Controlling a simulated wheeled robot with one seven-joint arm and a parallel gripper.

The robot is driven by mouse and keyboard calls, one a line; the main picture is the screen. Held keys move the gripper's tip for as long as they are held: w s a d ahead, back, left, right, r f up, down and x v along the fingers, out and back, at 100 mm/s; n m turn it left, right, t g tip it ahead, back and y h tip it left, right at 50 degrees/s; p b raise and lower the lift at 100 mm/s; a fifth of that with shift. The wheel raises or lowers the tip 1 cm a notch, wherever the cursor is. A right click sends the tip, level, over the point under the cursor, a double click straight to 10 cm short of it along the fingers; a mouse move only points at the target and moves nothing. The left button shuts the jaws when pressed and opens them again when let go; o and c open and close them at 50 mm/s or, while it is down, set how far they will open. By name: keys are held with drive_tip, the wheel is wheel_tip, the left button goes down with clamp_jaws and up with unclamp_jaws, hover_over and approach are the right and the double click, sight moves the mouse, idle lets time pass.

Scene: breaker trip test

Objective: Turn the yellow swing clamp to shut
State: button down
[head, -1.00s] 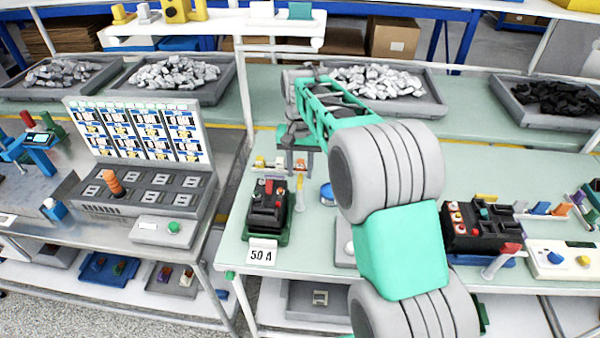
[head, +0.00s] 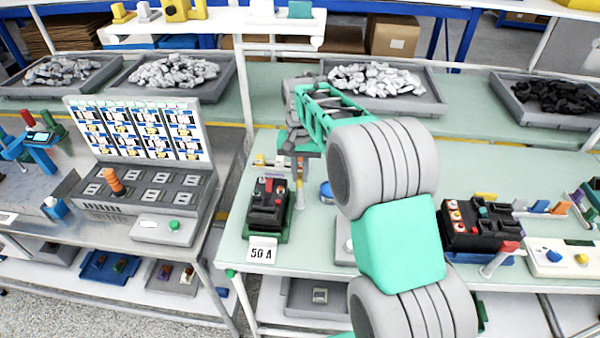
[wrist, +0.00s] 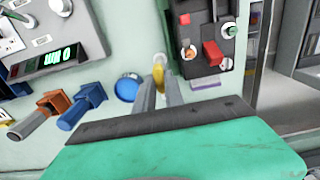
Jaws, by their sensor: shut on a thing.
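The yellow swing clamp (wrist: 159,73) shows as a small upright yellow piece between my fingertips in the wrist view. My gripper (wrist: 159,88) is shut on it, with one grey finger on each side, hiding part of it. In the head view my gripper (head: 298,165) is beside the right side of the black breaker unit (head: 267,207), which has a red lever. The breaker unit also shows in the wrist view (wrist: 222,52), to the right of the clamp. I cannot tell the clamp's exact angle.
A blue round part (wrist: 128,87) lies close left of my fingers. Orange (wrist: 52,104) and blue (wrist: 88,97) handled parts lie farther left. A "50 A" sign (head: 262,251) stands at the bench's front edge. A second black unit (head: 478,224) stands to the right.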

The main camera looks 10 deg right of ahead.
drive_tip(key=shift+n, duration=0.4)
drive_tip(key=n, duration=0.3)
drive_tip(key=shift+n, duration=0.3)
drive_tip(key=n, duration=0.4)
drive_tip(key=shift+n, duration=0.3)
drive_tip(key=n, duration=0.4)
drive_tip(key=shift+n, duration=0.3)
drive_tip(key=shift+n+b, duration=0.3)
drive_tip(key=shift+n, duration=1.9)
drive_tip(key=shift+r, duration=0.1)
drive_tip(key=c, duration=1.4)
unclamp_jaws()
drive_tip(key=shift+c, duration=0.2)
